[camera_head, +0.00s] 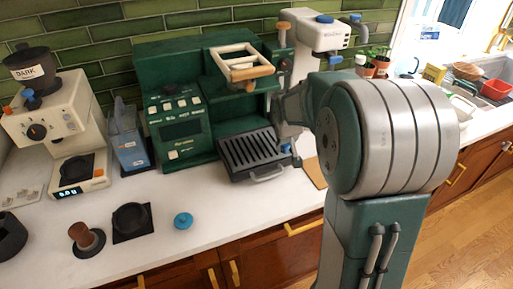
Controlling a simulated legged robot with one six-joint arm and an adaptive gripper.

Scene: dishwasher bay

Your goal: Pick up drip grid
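The drip grid (250,148) is a dark slotted panel at the base of the green espresso machine (184,128). It lies flat on the machine's tray, and a grey handle (268,177) shows at the tray's front. My large green and grey arm fills the right of the view and bends behind itself towards the machine's right side. The end of my arm is beside the right edge of the grid, partly hidden and small. A dark part with a blue spot shows there. I cannot make out the fingers, or whether they touch the grid.
A grinder (62,110), a scale (80,173) and a blue-grey container (128,142) stand left of the machine. A tamper (84,238), a black round piece (131,218) and a blue knob (183,220) lie on the white counter. The counter before the machine is mostly clear.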

